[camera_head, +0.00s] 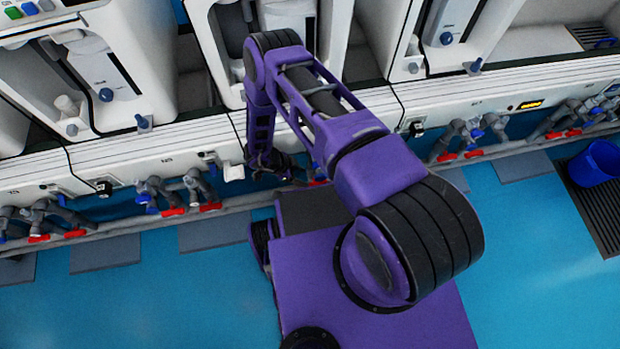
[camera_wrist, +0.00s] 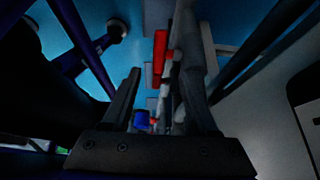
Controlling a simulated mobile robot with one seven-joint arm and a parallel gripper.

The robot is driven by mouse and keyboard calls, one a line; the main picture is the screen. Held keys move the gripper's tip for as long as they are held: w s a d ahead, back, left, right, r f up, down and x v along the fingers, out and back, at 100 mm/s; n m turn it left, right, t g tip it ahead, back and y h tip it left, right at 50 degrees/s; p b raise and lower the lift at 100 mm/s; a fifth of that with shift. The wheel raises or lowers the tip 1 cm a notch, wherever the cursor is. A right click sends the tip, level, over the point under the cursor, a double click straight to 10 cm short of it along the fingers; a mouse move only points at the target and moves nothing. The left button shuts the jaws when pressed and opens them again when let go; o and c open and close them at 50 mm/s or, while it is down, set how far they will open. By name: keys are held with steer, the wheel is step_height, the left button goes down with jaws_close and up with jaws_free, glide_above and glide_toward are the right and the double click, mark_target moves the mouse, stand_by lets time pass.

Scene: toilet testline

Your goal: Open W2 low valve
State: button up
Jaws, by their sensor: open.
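My purple arm reaches to the front of the testline, and my gripper (camera_head: 281,170) is low at the pipe row in the head view. In the wrist view my gripper (camera_wrist: 161,75) is open. A red valve handle (camera_wrist: 159,57) shows between and beyond its fingertips, close to the right finger. I cannot tell whether they touch. A blue valve handle (camera_wrist: 141,118) shows lower down between the fingers. In the head view a red handle (camera_head: 318,183) peeks out beside my arm, mostly hidden. I cannot read a W2 label, so which handle is W2 low is unclear.
Similar valves with red handles (camera_head: 172,211) stand to the left, and more red handles (camera_head: 447,157) to the right. White panels (camera_head: 165,160) run above the pipes. A blue bucket (camera_head: 596,163) stands at the far right. The blue floor (camera_head: 150,290) in front is clear.

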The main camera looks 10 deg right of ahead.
steer(key=p+v, duration=0.1)
steer(key=v, duration=0.8)
steer(key=shift+c, duration=0.2)
